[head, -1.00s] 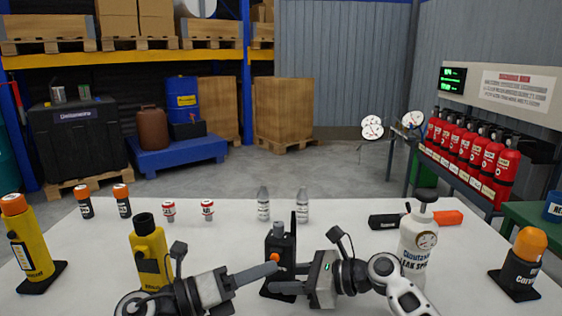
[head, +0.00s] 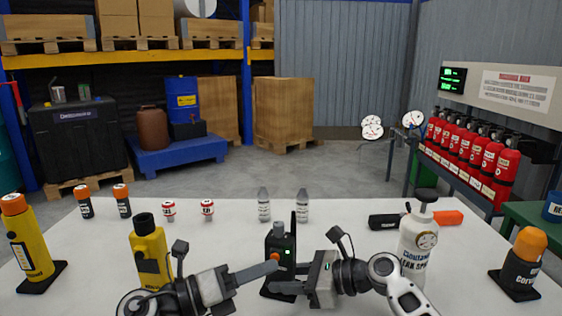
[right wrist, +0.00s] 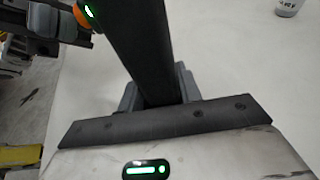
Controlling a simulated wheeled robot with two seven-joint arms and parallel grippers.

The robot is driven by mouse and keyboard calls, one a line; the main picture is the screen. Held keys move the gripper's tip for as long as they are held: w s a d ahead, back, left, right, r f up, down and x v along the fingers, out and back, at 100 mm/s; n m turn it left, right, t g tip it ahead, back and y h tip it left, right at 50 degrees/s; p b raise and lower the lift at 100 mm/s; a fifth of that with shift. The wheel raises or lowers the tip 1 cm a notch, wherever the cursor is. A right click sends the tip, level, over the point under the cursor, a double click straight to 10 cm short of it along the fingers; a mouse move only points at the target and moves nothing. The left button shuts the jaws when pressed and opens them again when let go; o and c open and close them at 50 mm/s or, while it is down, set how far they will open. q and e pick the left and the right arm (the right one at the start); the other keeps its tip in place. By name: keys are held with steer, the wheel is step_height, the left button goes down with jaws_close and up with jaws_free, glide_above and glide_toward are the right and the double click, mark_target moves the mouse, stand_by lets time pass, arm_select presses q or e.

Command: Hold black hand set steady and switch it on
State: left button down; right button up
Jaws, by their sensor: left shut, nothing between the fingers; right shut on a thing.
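The black hand set (head: 281,243) stands upright on the white table, with a stubby antenna, an orange button and a small green light showing on its front. My right gripper (head: 290,287) is shut on its lower body from the right. In the right wrist view the dark body of the hand set (right wrist: 140,45) runs down between the fingers, with the green light and orange part near its upper left edge. My left gripper (head: 274,267) is shut and empty, its tip at the hand set's front beside the orange button; whether it touches is unclear.
A yellow torch-like canister (head: 150,250) stands behind my left arm, and a white spray bottle (head: 418,235) stands behind my right arm. Small bottles (head: 264,205) and red-white cans (head: 169,211) line the back. An orange-capped black container (head: 524,260) is at right.

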arm_select(q)
steer(key=shift+s, duration=0.2)
steer(key=s+a, duration=0.2)
steer(key=s, duration=0.3)
steer(key=shift+s, duration=0.35)
arm_select(e)
steer(key=o, duration=1)
